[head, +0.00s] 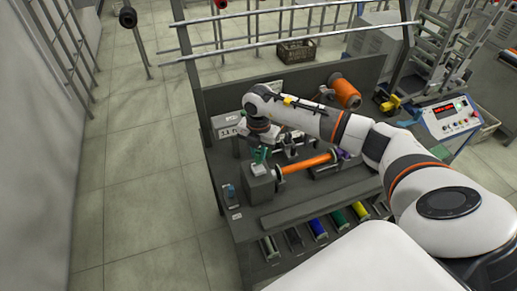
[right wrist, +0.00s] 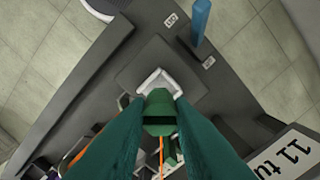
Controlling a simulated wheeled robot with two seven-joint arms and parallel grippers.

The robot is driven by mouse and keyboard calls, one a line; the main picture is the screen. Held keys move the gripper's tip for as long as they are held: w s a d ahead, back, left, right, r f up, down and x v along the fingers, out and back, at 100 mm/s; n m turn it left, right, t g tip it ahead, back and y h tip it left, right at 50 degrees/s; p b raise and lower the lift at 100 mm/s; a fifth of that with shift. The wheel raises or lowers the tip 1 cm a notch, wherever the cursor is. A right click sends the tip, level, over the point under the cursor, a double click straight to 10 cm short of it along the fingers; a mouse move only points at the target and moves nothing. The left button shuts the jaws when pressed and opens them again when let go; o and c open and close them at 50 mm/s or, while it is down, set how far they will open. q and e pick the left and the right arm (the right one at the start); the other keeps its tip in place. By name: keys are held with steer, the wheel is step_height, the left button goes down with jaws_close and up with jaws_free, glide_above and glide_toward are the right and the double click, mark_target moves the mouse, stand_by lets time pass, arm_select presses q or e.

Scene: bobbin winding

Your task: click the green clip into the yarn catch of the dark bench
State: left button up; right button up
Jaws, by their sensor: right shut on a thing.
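My right gripper (head: 261,155) reaches over the dark bench (head: 222,168) from the right, with its green fingers pointing down above a grey block (head: 259,190). In the right wrist view the two green fingers (right wrist: 160,118) are shut on the green clip (right wrist: 159,103). A white bracket-shaped piece, apparently the yarn catch (right wrist: 155,78), sits on the block just beyond the clip. The clip overlaps its near edge in the picture; I cannot tell whether they touch. An orange strand (right wrist: 162,150) shows between the fingers below the clip. My left gripper is not in view.
An orange bobbin (head: 308,163) lies on a spindle right of the block. A blue post (right wrist: 201,20) and small labels stand near the block. A sign (right wrist: 285,155) is close to the right finger. Coloured spools (head: 318,228) lie in front, and a control box (head: 450,115) stands right.

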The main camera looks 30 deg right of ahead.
mark_target(259, 159)
steer(key=shift+f+b, duration=1.55)
steer(key=shift+f, duration=0.4)
steer(key=shift+r, duration=0.1)
steer(key=o, duration=1)
step_height(259, 159, up, 11)
steer(key=b, duration=0.2)
steer(key=shift+b, duration=0.3)
steer(key=shift+r, duration=0.5)
